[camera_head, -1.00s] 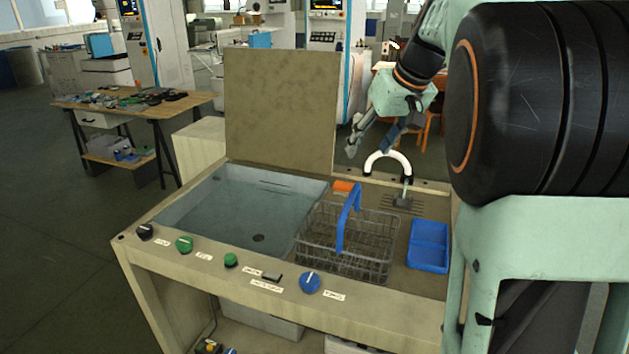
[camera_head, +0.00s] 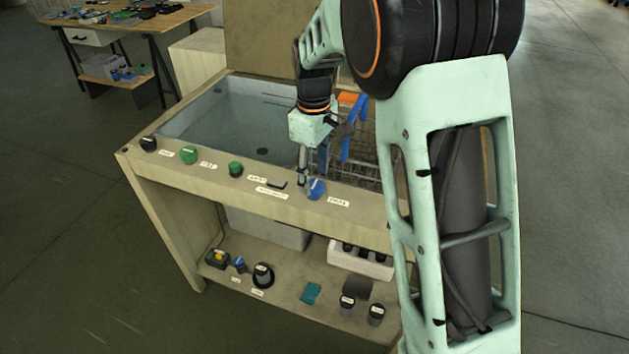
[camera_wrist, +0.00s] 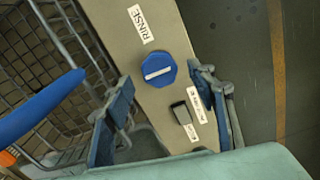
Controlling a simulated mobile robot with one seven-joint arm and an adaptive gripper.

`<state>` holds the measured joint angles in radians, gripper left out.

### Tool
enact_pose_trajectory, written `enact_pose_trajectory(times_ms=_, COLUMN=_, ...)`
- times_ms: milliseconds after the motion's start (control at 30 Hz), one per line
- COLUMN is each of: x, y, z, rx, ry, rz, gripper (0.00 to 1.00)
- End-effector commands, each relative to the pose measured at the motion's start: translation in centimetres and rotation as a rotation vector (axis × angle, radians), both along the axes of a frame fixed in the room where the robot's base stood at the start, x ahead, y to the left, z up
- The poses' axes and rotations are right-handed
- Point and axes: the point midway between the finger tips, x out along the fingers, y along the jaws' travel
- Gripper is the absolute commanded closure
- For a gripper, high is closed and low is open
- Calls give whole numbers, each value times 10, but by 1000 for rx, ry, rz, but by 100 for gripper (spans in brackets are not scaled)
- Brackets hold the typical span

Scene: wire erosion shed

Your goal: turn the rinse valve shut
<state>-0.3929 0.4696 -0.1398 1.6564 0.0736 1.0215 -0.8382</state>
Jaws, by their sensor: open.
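The rinse valve is a blue knob (camera_head: 316,189) on the front ledge of the wash bench, beside a RINSE label; it also shows in the wrist view (camera_wrist: 160,70). A white line on its top runs across the ledge. My gripper (camera_head: 309,174) is above and close to the knob, open and empty. In the wrist view my gripper's (camera_wrist: 165,88) fingers stand apart, with the knob just beyond and between their tips. The right finger looks very near the knob; I cannot tell whether it touches. The arm partly hides the knob's surroundings in the head view.
A small dark switch (camera_wrist: 181,113) with a label sits beside the knob. Green knobs (camera_head: 236,169) and a black one (camera_head: 149,143) are further left. A wire basket (camera_wrist: 50,60) with a blue handle (camera_wrist: 40,105) stands behind the ledge. A water basin (camera_head: 215,120) lies left.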

Motion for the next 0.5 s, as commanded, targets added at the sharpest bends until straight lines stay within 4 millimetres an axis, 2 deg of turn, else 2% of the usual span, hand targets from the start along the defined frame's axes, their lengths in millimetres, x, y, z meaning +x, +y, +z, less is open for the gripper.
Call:
enact_pose_trajectory(times_ms=33, x=-1, y=0, z=-8, rx=-1, ry=3, rz=-1, gripper=48)
enact_pose_trajectory(times_ms=200, x=0, y=0, z=-22, rx=0, ry=0, rz=-1, gripper=48)
enact_pose_trajectory(times_ms=500, x=0, y=0, z=-25, rx=1, ry=0, rz=-1, gripper=48)
